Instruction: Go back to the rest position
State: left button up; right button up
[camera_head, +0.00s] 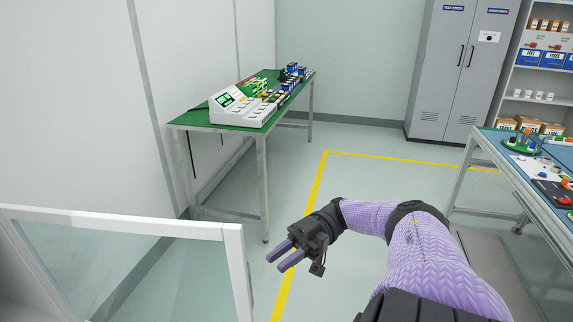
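My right gripper (280,257) is in the lower middle of the head view, at the end of my purple arm, which comes in from the lower right. Its two purple fingers are apart, with nothing between them. It hangs over the open floor, in front of the green-topped table (185,119) as seen here. My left gripper is not in view.
White devices (248,109) and small boxes stand on the green-topped table. A white-framed clear panel (130,222) is at the lower left. A blue-topped workbench (492,139) stands at right. A grey cabinet (462,75) and shelves are behind. The yellow-lined floor (360,185) is clear.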

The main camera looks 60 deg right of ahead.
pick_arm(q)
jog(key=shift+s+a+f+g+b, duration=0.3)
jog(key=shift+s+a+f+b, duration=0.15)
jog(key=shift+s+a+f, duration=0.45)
pick_arm(e)
jog(key=shift+v, duration=1.2)
